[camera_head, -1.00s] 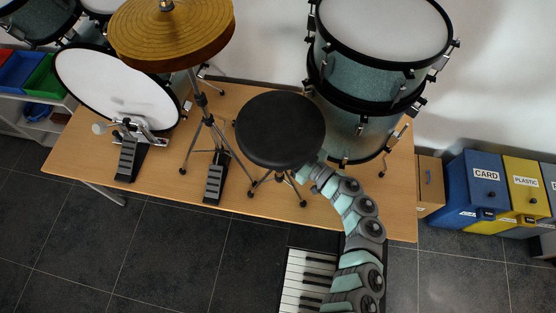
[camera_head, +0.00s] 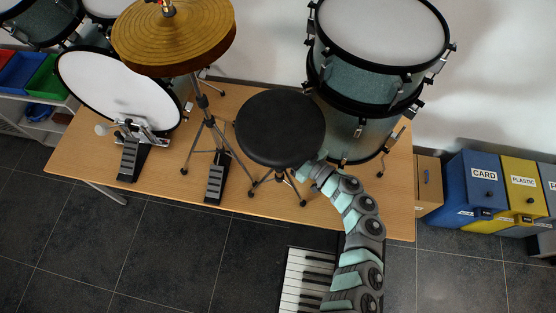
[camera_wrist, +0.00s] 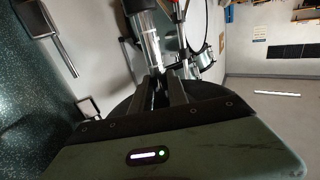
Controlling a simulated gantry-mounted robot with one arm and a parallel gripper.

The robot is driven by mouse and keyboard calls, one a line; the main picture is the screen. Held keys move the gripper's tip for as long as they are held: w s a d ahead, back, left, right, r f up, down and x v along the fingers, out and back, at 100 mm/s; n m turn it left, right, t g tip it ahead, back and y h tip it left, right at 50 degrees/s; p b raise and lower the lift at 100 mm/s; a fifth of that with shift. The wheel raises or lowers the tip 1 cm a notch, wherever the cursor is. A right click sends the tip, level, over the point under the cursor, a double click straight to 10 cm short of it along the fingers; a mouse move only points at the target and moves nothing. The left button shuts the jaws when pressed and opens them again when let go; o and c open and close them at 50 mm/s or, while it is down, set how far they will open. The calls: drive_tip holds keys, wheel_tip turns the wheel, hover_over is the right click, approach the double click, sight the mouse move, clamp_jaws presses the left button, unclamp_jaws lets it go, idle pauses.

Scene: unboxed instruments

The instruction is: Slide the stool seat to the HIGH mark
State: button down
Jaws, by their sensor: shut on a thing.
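The stool has a round black seat (camera_head: 280,128) and thin metal legs (camera_head: 292,186) standing on the wooden platform. My gripper (camera_head: 304,170) reaches in from the lower right to the seat's near right edge, where the seat partly hides its tips. In the wrist view my gripper (camera_wrist: 164,86) has its dark fingers close together below the shiny metal tube (camera_wrist: 147,38). It is shut on a part of the stool beneath the seat, but the exact part is hard to make out. No HIGH mark can be read in either view.
Teal drums (camera_head: 362,95) stand close behind and right of the seat. A cymbal (camera_head: 175,38) on a stand is at the left, with a pedal (camera_head: 215,180) below. A piano keyboard (camera_head: 303,282) lies beside my arm.

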drive_tip(key=shift+r+p, duration=0.95)
drive_tip(key=shift+r, duration=0.35)
drive_tip(key=c, duration=1.2)
unclamp_jaws()
drive_tip(key=shift+f, duration=0.15)
drive_tip(key=p+v, duration=0.2)
drive_tip(key=v, duration=0.8)
drive_tip(key=shift+f, duration=0.1)
